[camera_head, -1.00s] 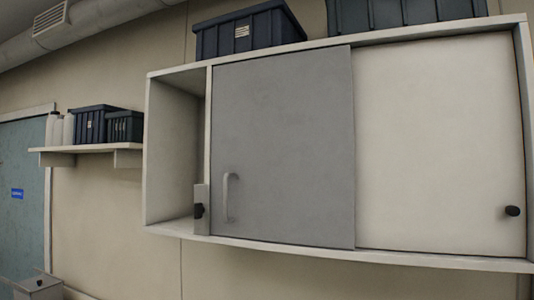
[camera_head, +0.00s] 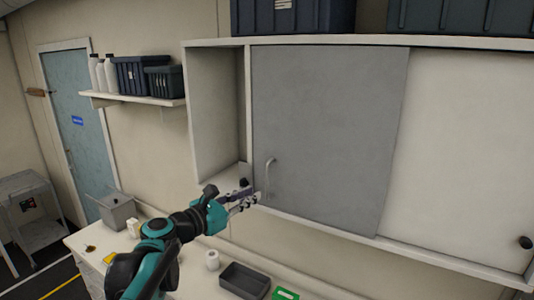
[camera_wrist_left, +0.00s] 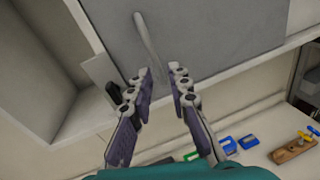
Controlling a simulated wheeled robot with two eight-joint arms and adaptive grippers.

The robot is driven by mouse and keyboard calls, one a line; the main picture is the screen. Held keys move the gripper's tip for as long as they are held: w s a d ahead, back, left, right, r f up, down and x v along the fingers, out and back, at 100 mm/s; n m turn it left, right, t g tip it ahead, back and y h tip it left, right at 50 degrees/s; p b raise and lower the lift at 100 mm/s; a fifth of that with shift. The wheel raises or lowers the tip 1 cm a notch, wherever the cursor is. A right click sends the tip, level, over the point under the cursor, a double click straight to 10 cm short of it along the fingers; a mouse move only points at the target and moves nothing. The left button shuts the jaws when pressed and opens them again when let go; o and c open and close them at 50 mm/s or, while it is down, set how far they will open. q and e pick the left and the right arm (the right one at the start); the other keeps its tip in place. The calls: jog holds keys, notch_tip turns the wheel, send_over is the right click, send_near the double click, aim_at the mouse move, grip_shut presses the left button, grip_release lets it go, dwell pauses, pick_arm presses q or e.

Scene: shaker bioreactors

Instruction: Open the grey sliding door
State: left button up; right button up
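The grey sliding door (camera_head: 325,130) covers the middle of the wall cabinet, beside an open compartment at the left end. Its pale bar handle (camera_head: 268,177) stands upright near the door's lower left corner. My left gripper (camera_head: 256,197) is just below and left of the handle in the head view. In the left wrist view my left gripper (camera_wrist_left: 160,75) has its two fingers apart, with the handle (camera_wrist_left: 147,42) above and between the fingertips. I cannot tell whether a finger touches it. My right gripper is not in view.
A white panel (camera_head: 465,150) with a black knob (camera_head: 525,242) fills the cabinet's right side. Dark crates (camera_head: 292,16) stand on top. Below is a counter with a grey tray (camera_head: 244,280) and a white roll (camera_head: 212,259). A shelf (camera_head: 130,99) hangs to the left.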

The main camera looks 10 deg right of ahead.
aim_at(266, 176)
pick_arm(q)
jog(key=shift+n, duration=0.8)
jog(key=w+d, duration=0.2)
jog(key=w+d+r+p, duration=0.1)
jog(key=w, duration=0.1)
jog(key=w+d+r+p, duration=0.1)
jog(key=w+d, duration=0.1)
jog(key=shift+w+d+r, duration=0.25)
jog(key=shift+w+d, duration=0.05)
jog(key=shift+d, duration=0.05)
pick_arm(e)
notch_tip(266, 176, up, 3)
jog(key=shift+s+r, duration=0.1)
pick_arm(q)
grip_shut()
